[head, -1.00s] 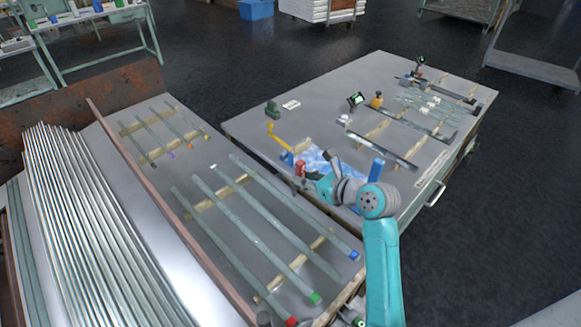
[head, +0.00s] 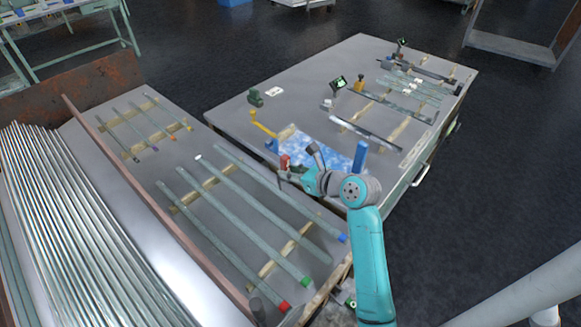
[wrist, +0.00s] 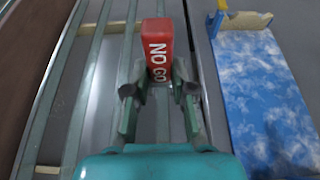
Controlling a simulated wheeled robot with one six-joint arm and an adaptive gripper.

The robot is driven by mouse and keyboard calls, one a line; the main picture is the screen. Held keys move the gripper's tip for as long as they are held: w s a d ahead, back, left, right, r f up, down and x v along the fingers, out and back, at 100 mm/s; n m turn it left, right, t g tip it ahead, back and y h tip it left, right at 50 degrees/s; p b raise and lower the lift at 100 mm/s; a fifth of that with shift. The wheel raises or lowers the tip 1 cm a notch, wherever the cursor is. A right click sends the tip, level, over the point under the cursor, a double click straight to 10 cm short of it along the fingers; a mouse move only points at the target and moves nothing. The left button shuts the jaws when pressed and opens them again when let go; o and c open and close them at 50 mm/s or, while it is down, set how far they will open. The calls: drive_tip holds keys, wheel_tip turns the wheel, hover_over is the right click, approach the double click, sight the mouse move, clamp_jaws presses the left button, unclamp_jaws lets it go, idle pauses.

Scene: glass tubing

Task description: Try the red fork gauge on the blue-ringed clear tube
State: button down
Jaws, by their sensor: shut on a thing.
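My gripper (wrist: 158,92) is shut on the red fork gauge (wrist: 158,36), which is marked "NO GO" in the wrist view. In the head view the gauge (head: 285,161) is a small red block at the tip of my arm, near the gap between the two benches. The fork's mouth is not visible. The blue-ringed clear tube (head: 290,198) lies on the left bench, the rightmost of the long tubes, with its blue end (head: 342,239) toward the front. The gauge is apart from that end, toward the tube's far half; its height above the tubes is unclear.
Other long tubes with green (head: 305,282) and red (head: 284,306) ends lie beside it on wooden strips. A blue-patterned mat (head: 335,165), a yellow gauge (head: 263,124) and a blue post (head: 360,156) are on the right bench (head: 235,115).

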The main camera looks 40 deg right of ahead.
drive_tip(key=shift+f, duration=1.55)
drive_tip(key=shift+f, duration=0.85)
idle(1.7)
drive_tip(key=shift+r, duration=3.5)
